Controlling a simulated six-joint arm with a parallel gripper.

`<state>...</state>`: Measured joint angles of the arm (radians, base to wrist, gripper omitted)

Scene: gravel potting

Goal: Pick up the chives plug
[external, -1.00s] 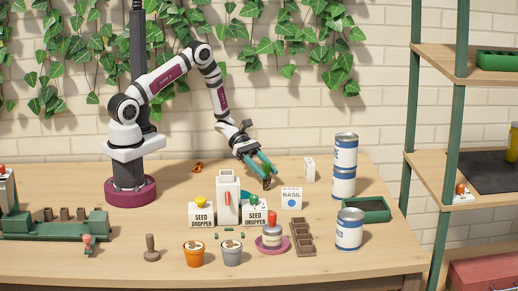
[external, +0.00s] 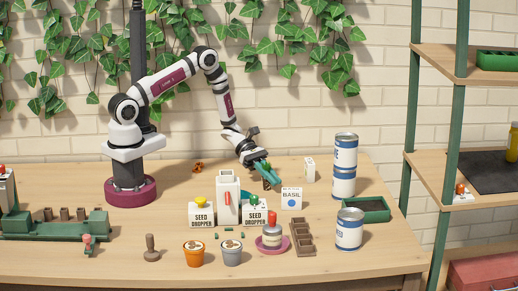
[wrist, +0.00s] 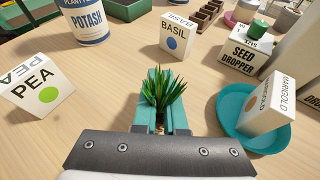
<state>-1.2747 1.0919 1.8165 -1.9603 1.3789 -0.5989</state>
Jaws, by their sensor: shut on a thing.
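My gripper (external: 266,173) has teal fingers and is shut on the chives plug. In the wrist view the chives plug (wrist: 162,95) shows as a tuft of spiky green leaves between the two fingers (wrist: 163,112). Its brown root block is mostly hidden by the leaves and fingers. In the external view the plug (external: 267,184) is a small dark brown block below the fingertips, behind the BASIL box. I cannot tell for sure whether it is clear of the table.
The BASIL box (wrist: 178,36), PEA box (wrist: 37,88), POTASH can (wrist: 85,20) and SEED DROPPER (wrist: 243,50) surround my gripper. A MARIGOLD box (wrist: 268,103) stands in a teal saucer (wrist: 236,126) close on the right. Bare table lies between them.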

